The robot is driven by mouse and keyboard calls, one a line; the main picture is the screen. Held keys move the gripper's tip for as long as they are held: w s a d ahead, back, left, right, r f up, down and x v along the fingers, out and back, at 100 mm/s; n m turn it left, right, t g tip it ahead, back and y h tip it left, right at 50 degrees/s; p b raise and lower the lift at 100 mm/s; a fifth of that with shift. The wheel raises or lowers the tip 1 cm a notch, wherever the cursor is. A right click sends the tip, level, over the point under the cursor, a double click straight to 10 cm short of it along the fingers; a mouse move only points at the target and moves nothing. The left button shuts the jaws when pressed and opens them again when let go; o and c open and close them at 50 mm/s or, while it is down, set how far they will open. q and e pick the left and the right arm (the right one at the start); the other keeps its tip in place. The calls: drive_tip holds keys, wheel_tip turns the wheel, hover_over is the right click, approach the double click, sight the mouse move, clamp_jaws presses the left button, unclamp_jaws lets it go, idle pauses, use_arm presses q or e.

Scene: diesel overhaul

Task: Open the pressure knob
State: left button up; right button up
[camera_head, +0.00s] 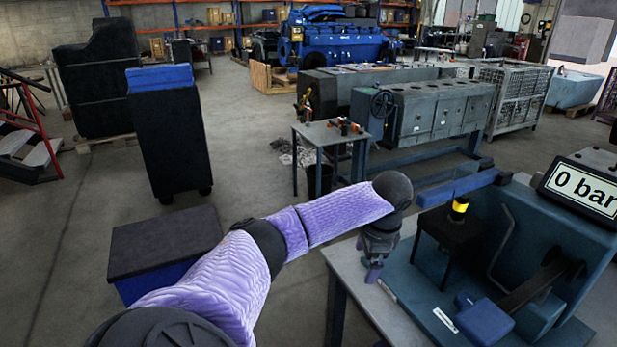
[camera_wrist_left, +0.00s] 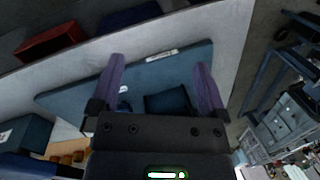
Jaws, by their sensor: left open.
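The pressure test bench (camera_head: 545,235) is a blue unit on a grey table, with a display (camera_head: 582,186) reading "0 bar". I cannot tell for certain which part is the pressure knob. A black cylinder with a yellow band (camera_head: 459,208) stands on a black box (camera_head: 450,232) on the bench's blue base plate. My left gripper (camera_head: 373,272) hangs pointing down at the plate's left edge, left of that box. In the left wrist view my left gripper (camera_wrist_left: 158,72) has its two purple fingers wide apart with nothing between them. My right gripper is out of view.
A bent grey handle (camera_head: 502,245) and a blue block (camera_head: 485,322) are on the bench. A blue beam (camera_head: 465,188) extends left from it. The table's bare grey edge (camera_head: 355,275) lies below my left gripper.

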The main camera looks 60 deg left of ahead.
use_arm(q)
drive_tip(key=s+a+f+n+y, duration=0.2)
drive_tip(key=s+a+f, duration=0.3)
drive_tip(key=a+f, duration=0.7)
drive_tip(key=shift+s+n+t+y, duration=0.15)
drive_tip(key=shift+n+t+y, duration=0.25)
drive_tip(key=shift+y, duration=0.3)
drive_tip(key=shift+d, duration=0.1)
drive_tip(key=s+d+f+h+b, duration=0.1)
drive_tip(key=s+d+f, duration=0.55)
drive_tip(key=f, duration=0.45)
drive_tip(key=s+d+f+h+b, duration=0.1)
drive_tip(key=s+d+f, duration=0.5)
drive_tip(key=f, duration=0.4)
drive_tip(key=s+d+f+h, duration=0.1)
drive_tip(key=s+d+f, duration=0.3)
drive_tip(key=s+d, duration=0.5)
drive_tip(key=s+d+f+h, duration=0.2)
drive_tip(key=s+d+f, duration=0.2)
drive_tip(key=s+d, duration=0.5)
drive_tip(key=shift+f, duration=0.2)
